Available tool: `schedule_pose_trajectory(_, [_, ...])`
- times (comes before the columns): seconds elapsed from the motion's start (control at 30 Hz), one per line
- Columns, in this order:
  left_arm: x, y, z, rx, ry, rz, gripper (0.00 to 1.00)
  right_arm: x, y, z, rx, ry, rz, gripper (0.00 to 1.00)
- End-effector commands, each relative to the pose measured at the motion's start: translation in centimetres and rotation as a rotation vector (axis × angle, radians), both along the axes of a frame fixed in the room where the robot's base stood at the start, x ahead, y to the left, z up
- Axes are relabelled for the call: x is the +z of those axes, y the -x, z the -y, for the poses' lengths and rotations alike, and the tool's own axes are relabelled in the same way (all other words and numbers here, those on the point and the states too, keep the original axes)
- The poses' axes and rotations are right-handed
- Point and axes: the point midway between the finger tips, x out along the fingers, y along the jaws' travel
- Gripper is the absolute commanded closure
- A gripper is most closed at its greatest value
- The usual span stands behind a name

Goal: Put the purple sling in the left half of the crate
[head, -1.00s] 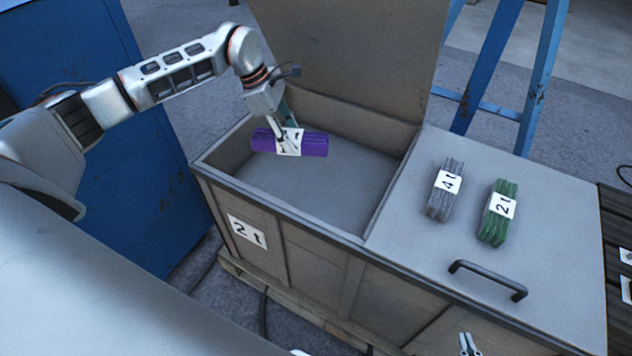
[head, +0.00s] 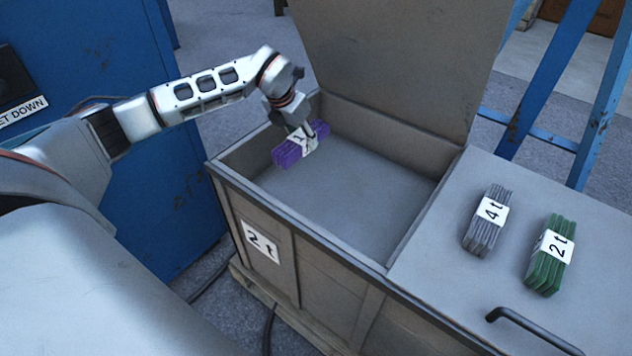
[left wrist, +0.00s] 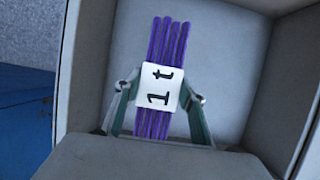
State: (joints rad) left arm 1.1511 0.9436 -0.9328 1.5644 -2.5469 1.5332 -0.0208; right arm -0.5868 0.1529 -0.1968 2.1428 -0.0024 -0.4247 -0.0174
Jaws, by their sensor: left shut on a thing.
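The purple sling (head: 289,152) is a folded bundle with a white label. In the left wrist view the sling (left wrist: 152,118) shows "1 t" on its label, between the two fingers. My left gripper (head: 305,141) is shut on it around the label, over the open left half of the crate (head: 340,180). The sling is tilted in the head view; whether it touches the crate floor I cannot tell. The bare grey floor of that half shows around it. My right gripper is not in view.
The crate's raised lid (head: 400,60) stands behind the open half. The right half is covered, with a grey 4 t sling (head: 487,228), a green 2 t sling (head: 549,265) and a black handle (head: 535,330) on top. A blue cabinet (head: 150,190) stands at the left.

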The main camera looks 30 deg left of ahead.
Motion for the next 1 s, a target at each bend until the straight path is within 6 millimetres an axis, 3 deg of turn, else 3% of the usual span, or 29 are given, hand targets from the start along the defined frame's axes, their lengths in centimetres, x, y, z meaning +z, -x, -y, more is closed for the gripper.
schedule_pose_trajectory(0.03, [-2.2,0.2,0.1,-0.001,0.001,-0.012,0.95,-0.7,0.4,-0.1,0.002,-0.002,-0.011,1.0])
schedule_pose_trajectory(0.3, [-8.4,0.2,0.1,-0.001,0.001,-0.011,0.95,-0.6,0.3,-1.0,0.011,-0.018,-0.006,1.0])
schedule_pose_trajectory(0.67, [-10.9,0.0,0.1,-0.003,0.001,-0.002,0.95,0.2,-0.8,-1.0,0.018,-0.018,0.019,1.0])
schedule_pose_trajectory(0.87, [-14.6,0.3,0.1,-0.003,0.001,-0.011,0.95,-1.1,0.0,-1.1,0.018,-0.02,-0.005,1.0])
schedule_pose_trajectory(1.0, [-16.2,0.2,0.1,-0.002,0.002,-0.007,0.95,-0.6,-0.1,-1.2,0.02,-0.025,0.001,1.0])
